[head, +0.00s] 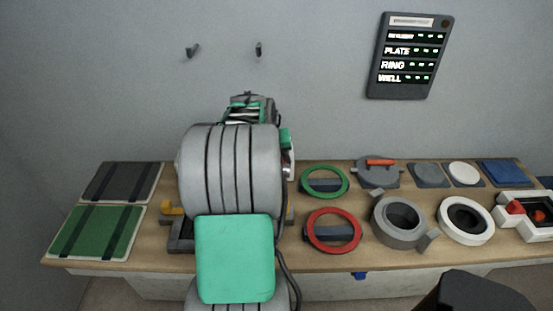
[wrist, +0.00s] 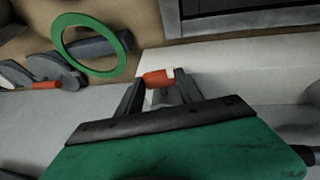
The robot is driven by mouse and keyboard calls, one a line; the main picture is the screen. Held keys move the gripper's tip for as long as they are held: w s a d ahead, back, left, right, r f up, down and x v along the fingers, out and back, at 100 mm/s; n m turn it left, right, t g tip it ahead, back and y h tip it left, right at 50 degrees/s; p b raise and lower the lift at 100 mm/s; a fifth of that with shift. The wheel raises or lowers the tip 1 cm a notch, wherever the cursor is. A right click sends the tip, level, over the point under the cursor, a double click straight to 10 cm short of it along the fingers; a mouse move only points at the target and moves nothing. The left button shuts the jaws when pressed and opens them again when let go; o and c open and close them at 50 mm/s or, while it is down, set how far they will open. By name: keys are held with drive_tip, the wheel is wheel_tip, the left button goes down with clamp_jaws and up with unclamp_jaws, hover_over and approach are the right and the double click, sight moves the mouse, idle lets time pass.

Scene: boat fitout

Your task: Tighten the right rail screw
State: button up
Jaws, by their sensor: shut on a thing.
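My gripper (wrist: 160,86) shows in the wrist view, its two dark fingers closed on a small red-orange piece with a white end (wrist: 158,78). Only part of that piece shows between the fingers, and I cannot tell its full shape. In the head view my own arm hides the gripper and what it holds. A dark frame (head: 180,247) is partly hidden behind my arm, with a yellow piece (head: 172,207) at its left. A dark-edged frame also shows at the top right of the wrist view (wrist: 195,27). I cannot make out the right rail screw in either view.
Right of my arm on the bench are a green ring (head: 304,187), a red ring (head: 309,240), a grey ring-shaped part (head: 384,236) and a white ring (head: 446,229). Green (head: 85,232) and dark (head: 108,184) panels lie left. A lit board (head: 409,56) hangs on the wall.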

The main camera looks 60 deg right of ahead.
drive_tip(key=shift+s+f+t+y+b, duration=0.15)
drive_tip(key=shift+s+t+y+b, duration=0.15)
drive_tip(key=shift+t, duration=0.3)
drive_tip(key=shift+w+t, duration=0.15)
drive_tip(key=shift+t, duration=0.15)
drive_tip(key=o, duration=1.4)
drive_tip(key=shift+r, duration=0.2)
drive_tip(key=v, duration=0.7)
drive_tip(key=shift+r+b, duration=0.35)
